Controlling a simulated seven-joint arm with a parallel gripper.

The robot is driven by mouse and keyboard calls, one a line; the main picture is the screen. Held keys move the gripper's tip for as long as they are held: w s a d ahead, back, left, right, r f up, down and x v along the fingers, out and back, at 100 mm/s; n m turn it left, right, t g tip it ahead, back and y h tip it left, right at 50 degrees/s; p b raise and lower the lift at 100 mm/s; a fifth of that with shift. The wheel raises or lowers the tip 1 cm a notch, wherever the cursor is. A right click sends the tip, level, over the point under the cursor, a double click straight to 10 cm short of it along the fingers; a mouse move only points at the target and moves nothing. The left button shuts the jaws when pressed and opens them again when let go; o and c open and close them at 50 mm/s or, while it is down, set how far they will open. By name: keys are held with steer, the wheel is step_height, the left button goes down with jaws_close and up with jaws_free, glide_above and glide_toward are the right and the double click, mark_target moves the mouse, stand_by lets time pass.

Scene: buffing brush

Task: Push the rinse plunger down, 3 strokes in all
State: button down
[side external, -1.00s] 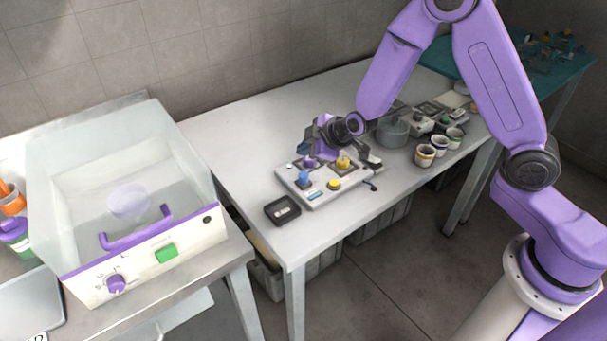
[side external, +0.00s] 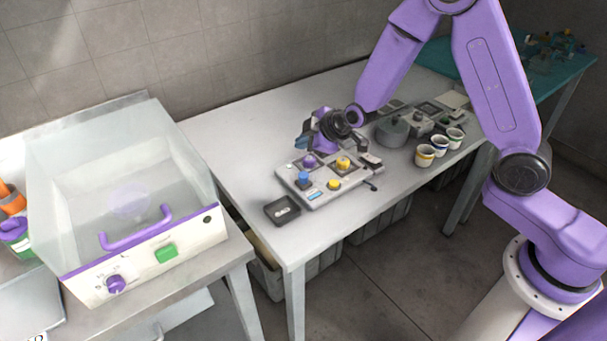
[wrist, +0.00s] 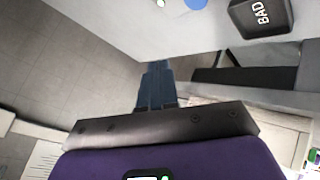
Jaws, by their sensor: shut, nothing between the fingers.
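A light grey control panel (side external: 322,196) lies on the table. It carries a blue knob (side external: 303,179), a purple knob (side external: 309,160), a larger yellow knob (side external: 343,163) and a smaller yellow button (side external: 334,184). I cannot tell which one is the rinse plunger, as no label is readable. My gripper (side external: 301,147) is over the back left of the panel, near the purple knob; contact cannot be made out. In the wrist view its blue-grey fingers (wrist: 155,85) are together with nothing between them. A blue round top (wrist: 195,4) shows at that view's upper edge.
A black tray (side external: 282,210) sits left of the panel; its "BAD" label shows in the wrist view (wrist: 262,18). Several cups (side external: 425,156) and a round grey container (side external: 391,132) stand to the right. A clear-hooded box (side external: 140,265) stands at left. The table's left part is clear.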

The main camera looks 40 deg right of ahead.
mark_target(306, 177)
steer(key=shift+s+r, duration=0.25)
steer(key=shift+r, duration=0.8)
steer(key=shift+f, duration=0.1)
steer(key=shift+f, duration=4.3)
steer(key=shift+f, duration=0.15)
steer(key=shift+f, duration=0.25)
